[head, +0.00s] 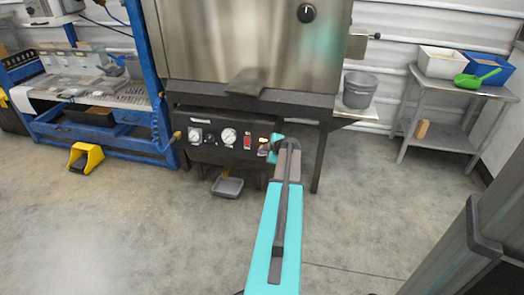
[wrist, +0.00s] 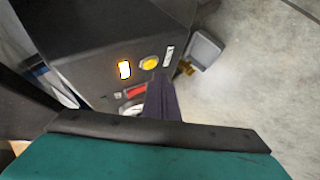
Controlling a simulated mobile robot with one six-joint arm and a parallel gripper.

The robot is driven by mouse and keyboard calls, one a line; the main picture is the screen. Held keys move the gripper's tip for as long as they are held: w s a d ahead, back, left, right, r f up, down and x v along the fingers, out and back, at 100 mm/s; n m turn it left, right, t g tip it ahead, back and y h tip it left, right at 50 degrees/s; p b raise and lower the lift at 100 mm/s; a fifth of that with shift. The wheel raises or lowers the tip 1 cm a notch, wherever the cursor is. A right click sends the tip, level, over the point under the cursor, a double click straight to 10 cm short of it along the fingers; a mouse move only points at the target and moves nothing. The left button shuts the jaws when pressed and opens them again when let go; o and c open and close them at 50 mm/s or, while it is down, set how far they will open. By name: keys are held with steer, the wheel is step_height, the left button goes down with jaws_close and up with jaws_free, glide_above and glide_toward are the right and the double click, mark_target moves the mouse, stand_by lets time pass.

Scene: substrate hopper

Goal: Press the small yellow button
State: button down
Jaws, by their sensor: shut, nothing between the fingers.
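A black control panel (head: 210,139) sits under the steel hopper in the head view. A red switch (wrist: 135,91) is also on the panel and shows in the head view (head: 247,142). My gripper (wrist: 162,77) is shut and empty, its dark tip just below the yellow button in the picture. I cannot tell whether it touches. In the head view my gripper (head: 274,149) is at the panel's right end.
A grey tray (head: 228,187) lies on the floor below. A dark frame leg (head: 322,158) stands right of my gripper. A blue workbench (head: 120,135) is at left, a metal table (head: 440,100) at right. The front floor is clear.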

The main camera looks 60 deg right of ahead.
steer(key=shift+w+d+f+b, duration=0.15)
steer(key=shift+d+b, duration=0.25)
steer(key=shift+b, duration=0.15)
steer(key=shift+w+d+f+b, duration=0.15)
steer(key=shift+d+b, duration=0.2)
steer(key=shift+b, duration=0.2)
stand_by(1.1)
steer(key=shift+a, duration=0.1)
steer(key=shift+s+a+r+b, duration=0.25)
steer(key=shift+a+r+b, duration=0.1)
steer(key=shift+a+b, duration=0.25)
steer(key=shift+a, duration=0.1)
stand_by(0.4)
steer(key=a, duration=0.1)
steer(key=s+a+r, duration=0.1)
steer(key=a, duration=0.1)
steer(key=a+b, duration=0.1)
steer(key=shift+s+a+r, duration=0.2)
steer(key=shift+r, duration=0.05)
stand_by(0.4)
stand_by(0.6)
